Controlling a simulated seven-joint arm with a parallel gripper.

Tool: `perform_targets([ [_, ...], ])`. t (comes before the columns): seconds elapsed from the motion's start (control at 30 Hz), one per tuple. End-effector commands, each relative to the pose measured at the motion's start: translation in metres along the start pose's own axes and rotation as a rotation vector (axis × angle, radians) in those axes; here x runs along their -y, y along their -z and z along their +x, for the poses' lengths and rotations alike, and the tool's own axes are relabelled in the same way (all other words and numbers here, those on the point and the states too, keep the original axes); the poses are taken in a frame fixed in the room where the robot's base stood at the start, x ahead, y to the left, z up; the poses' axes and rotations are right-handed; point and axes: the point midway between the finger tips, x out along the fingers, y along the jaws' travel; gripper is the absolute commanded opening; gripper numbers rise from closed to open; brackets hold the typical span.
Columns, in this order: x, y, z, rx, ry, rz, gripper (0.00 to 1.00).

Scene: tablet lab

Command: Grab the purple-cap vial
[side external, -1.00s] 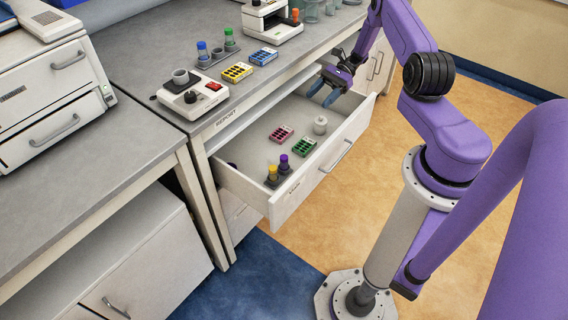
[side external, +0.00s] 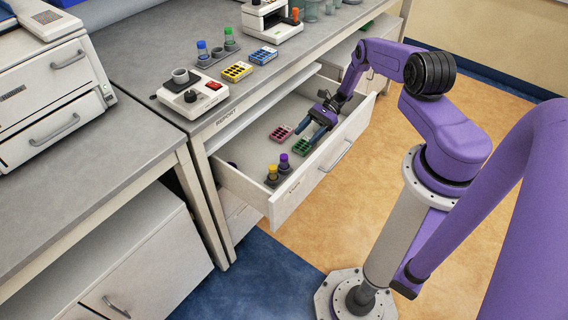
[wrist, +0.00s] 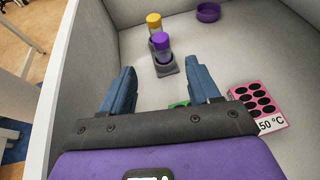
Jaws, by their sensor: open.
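The purple-cap vial (side external: 283,161) stands upright in a small dark rack (side external: 277,181) at the near end of the open drawer. A yellow-cap vial (side external: 272,171) stands beside it in the same rack. In the wrist view the purple-cap vial (wrist: 161,44) is ahead of my fingers, nearer to me than the yellow-cap vial (wrist: 154,22). My gripper (side external: 311,136) is inside the drawer, over the green block, apart from the vial. In the wrist view my gripper (wrist: 161,82) is open with nothing between the blue fingers.
The drawer's front wall (side external: 325,165) runs close beside my gripper. A pink block (side external: 281,133) and a green block (side external: 302,146) with wells lie on the drawer floor.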

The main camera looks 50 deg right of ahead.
Motion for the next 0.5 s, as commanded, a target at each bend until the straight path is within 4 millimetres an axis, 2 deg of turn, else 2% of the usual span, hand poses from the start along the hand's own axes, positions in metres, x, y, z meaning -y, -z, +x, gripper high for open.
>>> perform_targets([
  [0.03,0.000,0.000,0.012,0.002,-0.003,0.000,0.61],
  [0.23,-0.001,0.000,0.047,0.001,-0.003,0.000,0.61],
  [0.5,0.000,0.000,0.070,0.000,0.000,-0.001,0.61],
])
